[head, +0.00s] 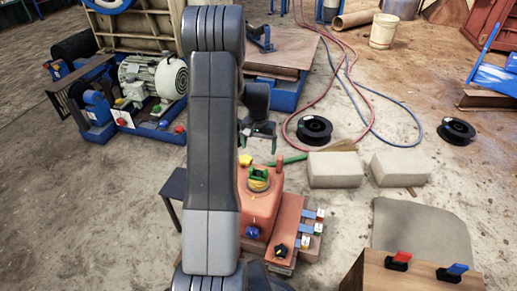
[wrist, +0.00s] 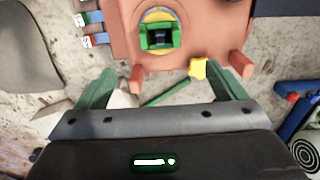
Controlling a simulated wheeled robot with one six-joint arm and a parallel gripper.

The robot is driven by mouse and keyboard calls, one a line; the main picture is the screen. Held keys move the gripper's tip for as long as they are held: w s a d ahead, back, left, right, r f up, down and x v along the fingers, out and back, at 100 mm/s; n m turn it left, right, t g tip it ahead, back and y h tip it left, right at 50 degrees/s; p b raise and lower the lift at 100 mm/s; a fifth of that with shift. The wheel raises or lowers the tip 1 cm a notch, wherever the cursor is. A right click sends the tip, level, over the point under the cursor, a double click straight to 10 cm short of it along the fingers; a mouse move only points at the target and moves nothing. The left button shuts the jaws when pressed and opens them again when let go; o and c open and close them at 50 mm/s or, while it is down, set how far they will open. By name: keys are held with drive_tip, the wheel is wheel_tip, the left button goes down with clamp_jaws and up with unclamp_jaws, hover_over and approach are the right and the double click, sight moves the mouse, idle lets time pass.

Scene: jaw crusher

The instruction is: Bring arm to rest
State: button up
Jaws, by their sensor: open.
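My gripper (wrist: 163,88) is open and empty, with its two green fingers spread wide apart at the sides of the wrist view. In the head view my gripper (head: 258,137) hangs in the air just behind the orange housing (head: 260,213), partly beside my upright arm. The housing carries a green square fitting on a yellow ring (head: 258,178). In the wrist view the orange housing (wrist: 200,25) and the green fitting (wrist: 160,37) lie ahead of the fingers, apart from them. My arm hides part of the housing's left side in the head view.
Levers with coloured tags (head: 308,227) stand right of the housing. An electric motor (head: 150,78) on a blue frame is at left. Pale blocks (head: 335,169), black spools (head: 314,130) and red and blue hoses (head: 352,75) lie on the floor. A wooden box (head: 415,276) with red and blue switches is front right.

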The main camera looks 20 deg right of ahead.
sight(259, 171)
wheel_tip(259, 171, down, 14)
drive_tip(key=b, duration=0.4)
drive_tip(key=shift+r, duration=0.4)
idle(0.3)
